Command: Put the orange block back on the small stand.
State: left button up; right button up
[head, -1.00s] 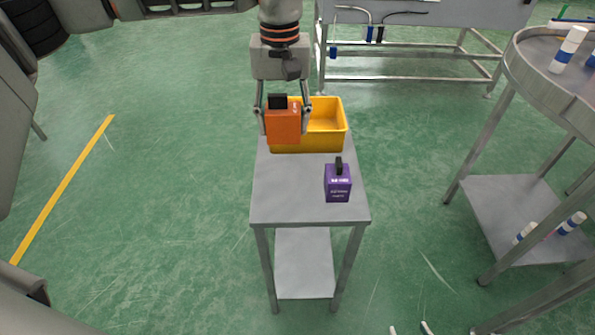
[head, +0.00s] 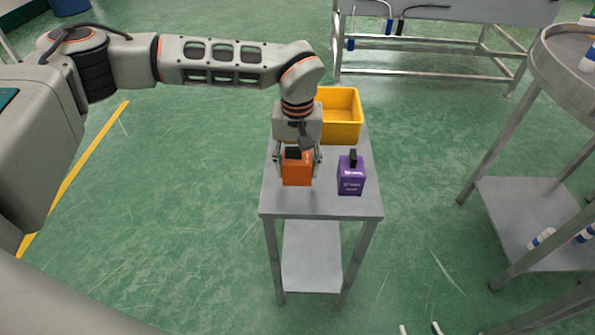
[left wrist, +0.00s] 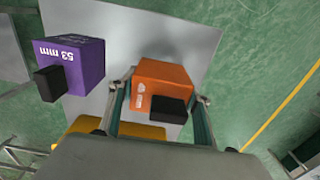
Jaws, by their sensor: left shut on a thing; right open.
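The orange block (head: 297,172), with a black knob on top, is between the fingers of my left gripper (head: 297,165), which is shut on it. The block is over the left part of the small grey stand (head: 320,205); I cannot tell whether it touches the top. In the left wrist view the orange block (left wrist: 160,85) sits between the two fingers, with the grey stand top (left wrist: 125,40) behind it.
A purple block (head: 351,178) with a black knob stands on the stand, right of the orange block. A yellow bin (head: 342,128) is at the stand's far end. A round metal table (head: 560,75) is at the right. Green floor surrounds the stand.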

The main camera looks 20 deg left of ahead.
aim_at(297, 148)
pick_arm(q)
jog(key=shift+f, duration=0.85)
pick_arm(e)
jog(key=shift+s+f, duration=0.15)
jog(key=shift+f, duration=0.1)
pick_arm(q)
jog(key=shift+f, duration=0.2)
jog(key=o, duration=1.4)
notch_tip(297, 148, up, 12)
jog(key=shift+f+p, duration=0.2)
jog(key=shift+p, duration=0.45)
jog(key=shift+r, duration=0.4)
pick_arm(e)
jog(key=shift+s+a+r, duration=0.25)
jog(key=shift+r, duration=0.1)
jog(key=shift+w, duration=0.1)
